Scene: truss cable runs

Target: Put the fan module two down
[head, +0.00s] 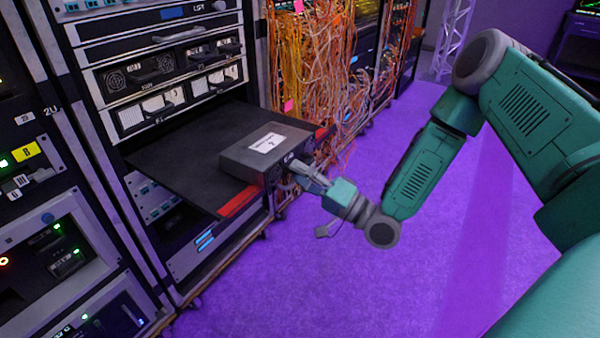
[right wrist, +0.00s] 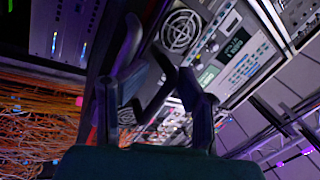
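The fan module, a dark grey box (head: 265,152) with a white label on top, lies flat on a black pulled-out shelf (head: 190,150) in the rack, near its front edge. The smaller print on the label is too small to read. My right gripper (head: 303,174) is at the box's front face, beside its handle. In the right wrist view the gripper's dark fingers (right wrist: 155,85) stand apart, with a gap between them. Whether the handle lies between them is hard to tell. My left gripper is not in view.
Rack units with fan grilles (head: 170,65) sit above the shelf. Tangled orange cables (head: 325,70) hang in the bay to the right. Another rack with lit modules (head: 60,250) stands at the left. The purple floor (head: 330,290) in front is clear.

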